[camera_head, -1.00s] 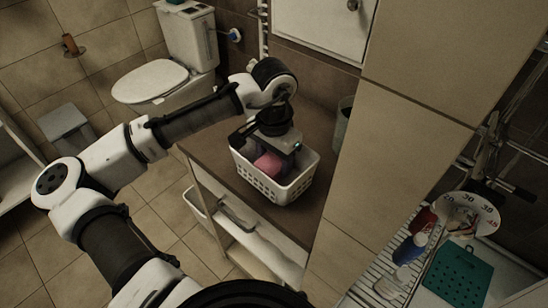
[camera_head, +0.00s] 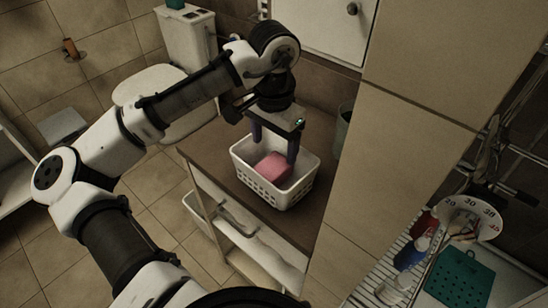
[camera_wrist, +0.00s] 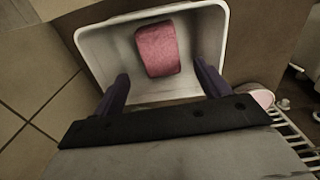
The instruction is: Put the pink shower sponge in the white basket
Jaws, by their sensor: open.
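The pink shower sponge (camera_head: 272,167) lies inside the white basket (camera_head: 283,198), which stands on the brown counter top. In the wrist view the sponge (camera_wrist: 158,49) rests on the basket floor, near the middle, with the basket's rim (camera_wrist: 86,42) around it. My gripper (camera_head: 273,151) is open above the basket, its two dark fingers apart and nothing between them. In the wrist view the gripper (camera_wrist: 160,84) shows its fingers over the near side of the basket, clear of the sponge.
The cabinet's brown top (camera_head: 212,152) has free room left of the basket. A tiled wall (camera_head: 375,170) rises close to its right. A toilet (camera_head: 150,84) stands behind at left. Several bottles and a teal mat (camera_head: 459,277) are at the lower right.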

